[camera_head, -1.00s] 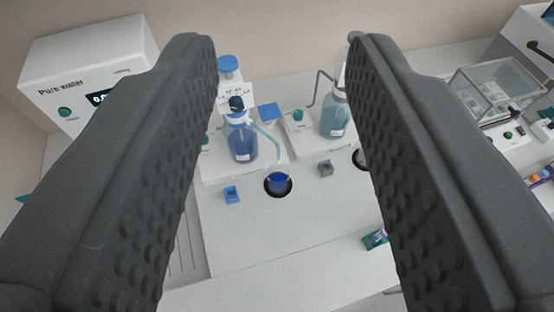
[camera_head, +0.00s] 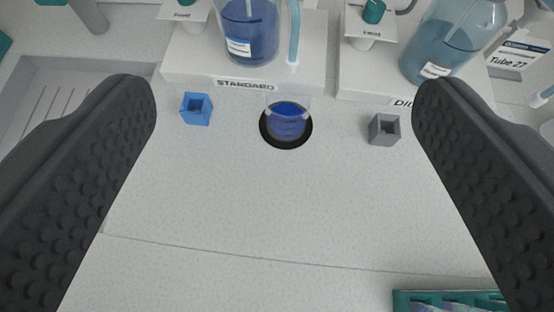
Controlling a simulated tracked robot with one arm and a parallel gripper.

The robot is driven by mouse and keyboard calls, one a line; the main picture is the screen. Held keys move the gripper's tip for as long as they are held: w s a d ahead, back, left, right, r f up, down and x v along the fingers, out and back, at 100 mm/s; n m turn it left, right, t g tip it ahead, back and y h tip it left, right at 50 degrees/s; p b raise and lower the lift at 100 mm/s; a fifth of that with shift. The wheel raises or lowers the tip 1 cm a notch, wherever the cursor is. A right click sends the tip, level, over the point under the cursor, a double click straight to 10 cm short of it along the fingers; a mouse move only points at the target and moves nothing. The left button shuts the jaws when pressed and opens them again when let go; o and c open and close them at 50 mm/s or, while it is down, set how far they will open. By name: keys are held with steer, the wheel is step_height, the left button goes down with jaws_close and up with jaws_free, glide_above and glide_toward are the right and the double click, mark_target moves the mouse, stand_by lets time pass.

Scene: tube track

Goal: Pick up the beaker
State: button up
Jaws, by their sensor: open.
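The beaker (camera_head: 287,123) is a small clear glass with dark blue liquid. It stands upright on a black round spot (camera_head: 286,140) on the pale speckled bench, in front of the platform labelled STANDARD. My gripper (camera_head: 284,95) is open and empty. Its two dark ribbed fingers lie left and right of the picture with a wide gap between them. The beaker shows in this gap, near the top middle, and neither finger touches it. How far the fingertips are above the bench is hard to tell.
A blue square holder (camera_head: 196,109) is left of the beaker and a grey one (camera_head: 384,129) right of it. Bottles of blue liquid (camera_head: 249,30) and paler liquid (camera_head: 452,40) stand behind. A teal rack (camera_head: 450,300) is at lower right.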

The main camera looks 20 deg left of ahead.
steer(key=n+y+b, duration=0.1)
steer(key=y+b, duration=0.1)
steer(key=b, duration=0.3)
glide_toward(292, 124)
steer(key=v, duration=0.2)
steer(key=shift+d+f+n, duration=0.1)
steer(key=shift+f+n, duration=0.05)
steer(key=shift+n, duration=0.15)
steer(key=b+x, duration=0.1)
steer(key=x, duration=0.8)
steer(key=shift+b, duration=0.3)
steer(key=shift+b+x, duration=0.35)
steer(key=shift+x, duration=1.9)
steer(key=c, duration=1.1)
steer(key=shift+c, duration=0.2)
